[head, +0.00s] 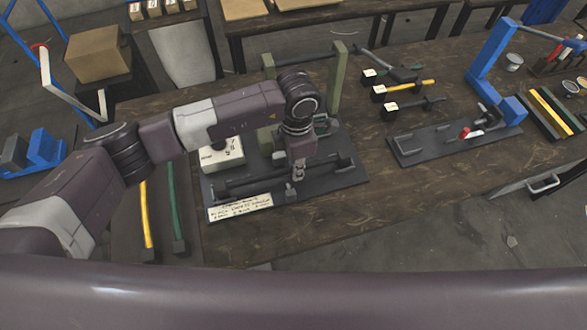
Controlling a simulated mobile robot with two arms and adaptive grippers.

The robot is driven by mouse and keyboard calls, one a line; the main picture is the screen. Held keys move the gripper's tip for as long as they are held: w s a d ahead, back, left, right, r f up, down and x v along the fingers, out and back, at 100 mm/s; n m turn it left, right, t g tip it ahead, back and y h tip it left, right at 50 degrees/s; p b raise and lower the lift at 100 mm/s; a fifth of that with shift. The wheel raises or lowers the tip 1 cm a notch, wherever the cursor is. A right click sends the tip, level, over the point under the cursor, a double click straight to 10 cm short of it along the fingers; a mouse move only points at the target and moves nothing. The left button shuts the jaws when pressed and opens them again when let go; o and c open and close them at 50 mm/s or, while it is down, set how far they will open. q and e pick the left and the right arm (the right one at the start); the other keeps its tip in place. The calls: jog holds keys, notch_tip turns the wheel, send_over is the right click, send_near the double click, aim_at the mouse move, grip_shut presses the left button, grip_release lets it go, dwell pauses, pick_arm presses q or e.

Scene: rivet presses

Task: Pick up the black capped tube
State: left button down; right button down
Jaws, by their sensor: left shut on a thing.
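The black capped tube (254,181) lies nearly level across the front of the left press's dark base plate (335,181), with a thicker dark end at each side. My left gripper (297,175) points down over the tube's middle and is shut on it. The gripper hides a short stretch of the tube. The tube is low over the plate; I cannot tell whether it touches it. My right gripper is not in view.
A green press frame (338,80) and a white labelled box (222,155) stand behind the tube; a label plate (239,207) lies in front. Several labelled tubes lie behind to the right. A blue press (490,58) stands at right.

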pick_arm(q)
notch_tip(320, 180, up, 20)
jog(key=b, duration=0.4)
jog(key=shift+f, duration=0.25)
